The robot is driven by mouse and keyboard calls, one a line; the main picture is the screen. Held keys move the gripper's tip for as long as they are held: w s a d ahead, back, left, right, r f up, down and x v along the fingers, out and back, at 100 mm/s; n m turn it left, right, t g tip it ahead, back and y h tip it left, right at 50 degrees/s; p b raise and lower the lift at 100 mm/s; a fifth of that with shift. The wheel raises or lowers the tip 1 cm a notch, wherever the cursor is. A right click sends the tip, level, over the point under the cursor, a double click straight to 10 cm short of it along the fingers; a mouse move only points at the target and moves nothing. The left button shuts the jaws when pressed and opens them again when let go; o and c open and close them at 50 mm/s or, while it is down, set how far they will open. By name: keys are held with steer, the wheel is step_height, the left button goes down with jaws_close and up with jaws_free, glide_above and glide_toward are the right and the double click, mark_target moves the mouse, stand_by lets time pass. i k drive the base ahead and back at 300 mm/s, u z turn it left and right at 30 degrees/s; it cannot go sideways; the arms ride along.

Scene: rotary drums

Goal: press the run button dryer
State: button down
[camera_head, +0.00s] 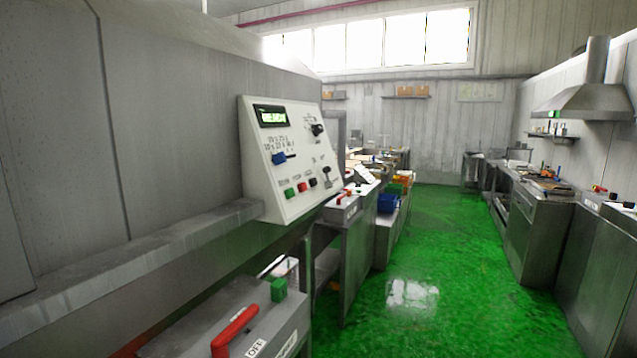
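A white control panel (290,150) is fixed to the big grey machine on the left. It has a lit green display (271,116) at its top left and a black knob (318,130) at its upper right. A blue switch or slider (279,158) sits at mid height. Along the lower part are a green button (289,193), a red button (302,187) and a dark button (313,182), with a black lever (327,174) at right. The small labels are too blurred to read, so I cannot tell which button is run. My gripper is not in view.
A grey box (235,325) with a red handle (235,331), a green block and an "OFF" label stands below the panel. Steel benches line both sides. The green floor (440,270) between them is clear. A hood (590,95) hangs at right.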

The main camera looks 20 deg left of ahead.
mark_target(289, 193)
steer(key=i, duration=2.3)
steer(key=u, duration=4.3)
